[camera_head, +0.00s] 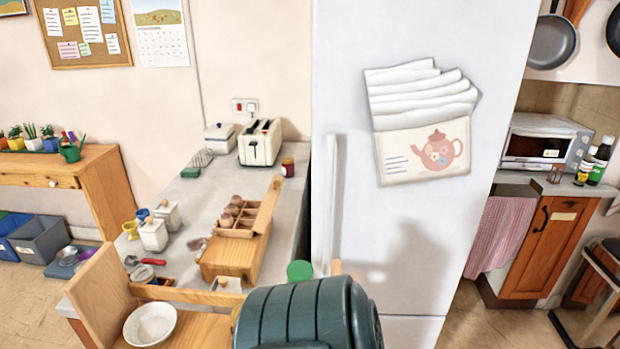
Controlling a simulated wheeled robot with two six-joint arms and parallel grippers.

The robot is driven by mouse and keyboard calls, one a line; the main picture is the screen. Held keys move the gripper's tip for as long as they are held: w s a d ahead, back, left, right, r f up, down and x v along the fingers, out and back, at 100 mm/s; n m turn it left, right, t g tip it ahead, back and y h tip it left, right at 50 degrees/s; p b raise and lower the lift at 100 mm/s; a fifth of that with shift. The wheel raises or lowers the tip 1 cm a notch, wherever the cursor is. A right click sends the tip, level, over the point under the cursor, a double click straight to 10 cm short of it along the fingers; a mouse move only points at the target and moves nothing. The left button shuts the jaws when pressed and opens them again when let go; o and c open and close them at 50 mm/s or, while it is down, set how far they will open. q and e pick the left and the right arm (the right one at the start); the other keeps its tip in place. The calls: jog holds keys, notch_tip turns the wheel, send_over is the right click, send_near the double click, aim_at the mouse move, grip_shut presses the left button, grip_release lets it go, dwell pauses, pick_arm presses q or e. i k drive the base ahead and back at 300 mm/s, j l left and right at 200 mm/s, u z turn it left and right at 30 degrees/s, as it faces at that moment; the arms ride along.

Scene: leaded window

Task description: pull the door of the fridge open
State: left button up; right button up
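The tall white fridge (420,240) stands right of the counter, and its front faces me. Its door looks shut. A dark teal rounded link of my arm fills the bottom centre, in front of the fridge's lower left part. I cannot tell which arm it belongs to. Neither gripper can be made out; the link hides what lies behind it. A small tan piece just above the link, by the handle's lower end, is unclear.
Left of the fridge, the grey counter (205,185) holds a toaster (260,142), a wooden box (235,225) and jars. A white bowl (150,324) is in front. Right are a toaster oven (540,145) and a stool (590,295). Floor shows right of the fridge.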

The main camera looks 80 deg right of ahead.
aim_at(409, 247)
jog(key=z, duration=0.5)
jog(key=i+z, duration=0.1)
jog(key=z, duration=0.9)
jog(key=i+z, duration=0.1)
jog(key=z, duration=1.4)
jog(key=j+z, duration=0.15)
jog(key=z, duration=0.35)
jog(key=i, duration=0.05)
